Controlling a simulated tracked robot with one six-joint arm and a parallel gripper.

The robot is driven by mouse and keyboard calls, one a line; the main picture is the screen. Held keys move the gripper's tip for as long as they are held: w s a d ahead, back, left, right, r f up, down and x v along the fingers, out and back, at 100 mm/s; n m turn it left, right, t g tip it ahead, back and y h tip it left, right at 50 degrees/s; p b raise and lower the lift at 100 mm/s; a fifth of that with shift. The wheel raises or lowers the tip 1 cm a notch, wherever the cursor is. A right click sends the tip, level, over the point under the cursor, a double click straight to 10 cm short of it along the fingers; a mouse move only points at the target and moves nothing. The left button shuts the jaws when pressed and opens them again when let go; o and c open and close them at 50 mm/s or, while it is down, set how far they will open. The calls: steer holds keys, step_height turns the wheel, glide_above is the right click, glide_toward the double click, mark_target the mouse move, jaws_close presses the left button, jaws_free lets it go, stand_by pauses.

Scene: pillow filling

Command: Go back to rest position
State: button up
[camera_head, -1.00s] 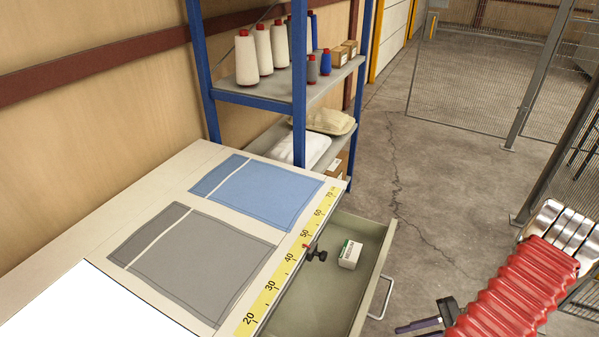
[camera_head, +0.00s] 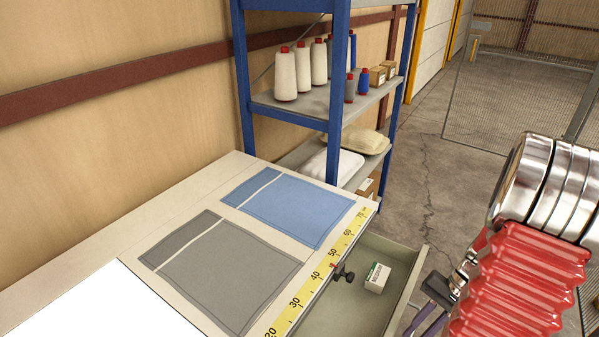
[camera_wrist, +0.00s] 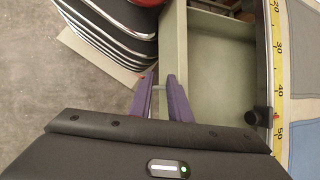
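My gripper (camera_wrist: 160,82) shows two purple fingers that stand apart with a gap between them in the wrist view. In the head view my arm's red, ribbed sleeve and metal rings fill the right side, and the fingers are partly cut off at the bottom edge. The pulled-out drawer (camera_head: 345,314) stands beside the gripper; its inside also shows in the wrist view (camera_wrist: 215,65). A small white-and-green box (camera_head: 377,278) lies in the drawer.
The table (camera_head: 140,228) carries a blue cloth piece (camera_head: 290,208), a grey cloth piece (camera_head: 222,270) and a yellow ruler strip (camera_head: 318,282). A blue-framed shelf (camera_head: 338,100) with thread cones stands behind. Open concrete floor (camera_head: 428,190) lies beyond the drawer.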

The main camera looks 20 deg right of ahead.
steer(key=w+a+r+n+t+h, duration=0.2)
steer(key=a+r+n, duration=0.4)
steer(key=a+r, duration=0.6)
steer(key=w+a+r+n+t+h, duration=0.3)
steer(key=a+r+n, duration=0.3)
steer(key=a+r, duration=0.6)
steer(key=shift+w+a+r+t+h, duration=0.45)
steer(key=shift+a+h, duration=0.35)
steer(key=shift+a, duration=0.45)
steer(key=shift+s+f, duration=0.15)
steer(key=shift+s, duration=0.05)
